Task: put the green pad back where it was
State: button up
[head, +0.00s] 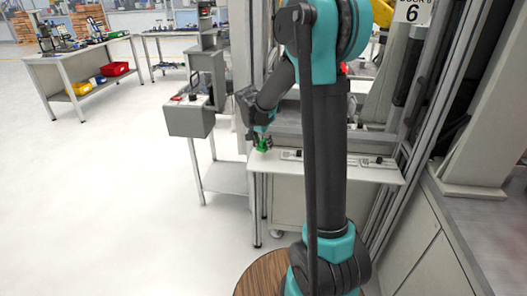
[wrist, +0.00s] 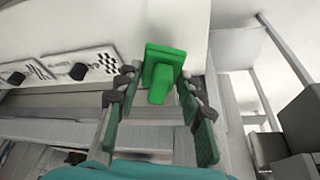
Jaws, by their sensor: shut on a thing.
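The green pad (wrist: 165,55) is a bright green block with a wider plate and a narrower stem, seen in the wrist view between my fingertips. My gripper (wrist: 158,88) is shut on it, one dark finger on each side. In the head view the green pad (head: 263,144) is small, at the left corner of a white bench (head: 330,169), with my gripper (head: 260,138) over it. I cannot tell whether the pad touches the bench top.
Light plates with black knobs and checkered marks (wrist: 97,66) lie on the bench beside the pad. A grey control box (head: 190,117) stands just left of the bench. Tall machine framing rises behind and right. Open floor (head: 110,210) lies to the left.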

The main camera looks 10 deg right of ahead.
aim_at(262, 147)
notch_tip(262, 147, down, 3)
jog(key=shift+f, duration=0.15)
jog(key=shift+w+f, duration=0.1)
jog(key=shift+f, duration=0.25)
jog(key=o, duration=1.2)
jog(key=v, duration=1.2)
jog(key=s+d+f+n+y, duration=0.1)
jog(key=s+f, duration=0.3)
jog(key=s, duration=0.5)
jog(key=s+d+f+n+y, duration=0.1)
jog(key=s+d+f+n, duration=0.2)
jog(key=s, duration=0.6)
jog(key=s+d+f+n+y, duration=0.1)
jog(key=s+d+f+n, duration=0.2)
jog(key=s, duration=0.6)
jog(key=shift+f+n+t, duration=0.4)
jog(key=shift+f+n, duration=0.2)
jog(key=shift+f, duration=0.2)
